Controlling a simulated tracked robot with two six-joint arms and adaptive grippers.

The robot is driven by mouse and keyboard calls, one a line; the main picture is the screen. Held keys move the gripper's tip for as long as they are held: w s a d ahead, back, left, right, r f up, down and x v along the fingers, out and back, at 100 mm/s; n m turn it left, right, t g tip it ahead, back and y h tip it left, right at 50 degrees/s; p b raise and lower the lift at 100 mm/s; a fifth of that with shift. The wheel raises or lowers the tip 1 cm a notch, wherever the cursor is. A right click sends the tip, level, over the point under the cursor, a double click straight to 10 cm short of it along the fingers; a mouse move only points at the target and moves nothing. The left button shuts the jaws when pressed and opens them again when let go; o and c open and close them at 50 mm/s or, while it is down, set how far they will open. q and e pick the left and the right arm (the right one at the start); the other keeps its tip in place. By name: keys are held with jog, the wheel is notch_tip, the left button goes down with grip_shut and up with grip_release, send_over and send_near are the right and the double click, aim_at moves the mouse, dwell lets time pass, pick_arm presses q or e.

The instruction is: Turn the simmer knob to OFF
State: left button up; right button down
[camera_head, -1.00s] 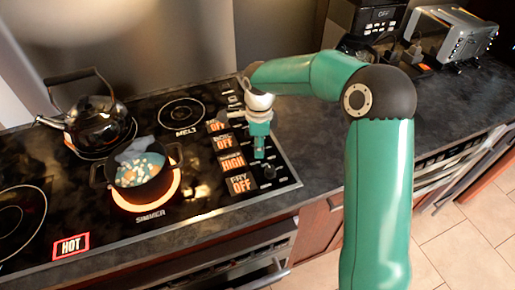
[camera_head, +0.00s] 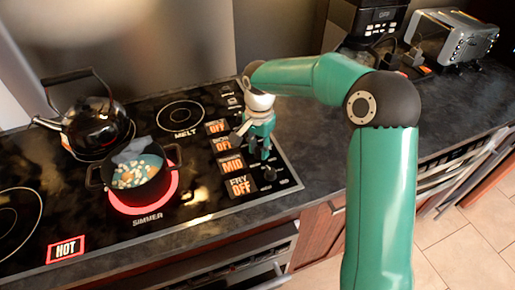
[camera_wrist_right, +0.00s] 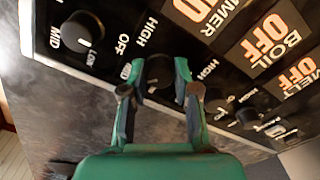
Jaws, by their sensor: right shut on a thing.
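The simmer knob (camera_wrist_right: 158,75) is a dark round knob on the black control strip, with OFF, MID and HIGH printed around it. My right gripper (camera_wrist_right: 160,82) has its two green fingers shut on this knob, one on each side. In the head view my right gripper (camera_head: 260,152) reaches down onto the strip and largely hides the knob. The simmer display (camera_head: 232,166) reads MID; part of it also shows in the right wrist view (camera_wrist_right: 203,12). The simmer burner (camera_head: 174,190) glows red under a dark pot (camera_head: 150,190). My left gripper is out of view.
Other knobs sit close by on the strip, one (camera_wrist_right: 82,32) left of my gripper and one (camera_wrist_right: 247,118) right of it. A black kettle (camera_head: 95,125) stands behind the pot. A HOT sign (camera_head: 66,249) lights at the front left.

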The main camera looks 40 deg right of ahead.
jog(key=n, duration=0.3)
jog(key=shift+w+d+r+n, duration=0.15)
jog(key=shift+n, duration=0.15)
jog(key=n, duration=0.3)
jog(key=shift+n, duration=0.3)
jog(key=n, duration=0.3)
jog(key=shift+n, duration=0.4)
jog(key=n+p, duration=0.1)
jog(key=n, duration=0.8)
jog(key=shift+r+n+p, duration=0.1)
jog(key=shift+n+p, duration=0.3)
jog(key=n, duration=0.5)
jog(key=shift+p, duration=0.4)
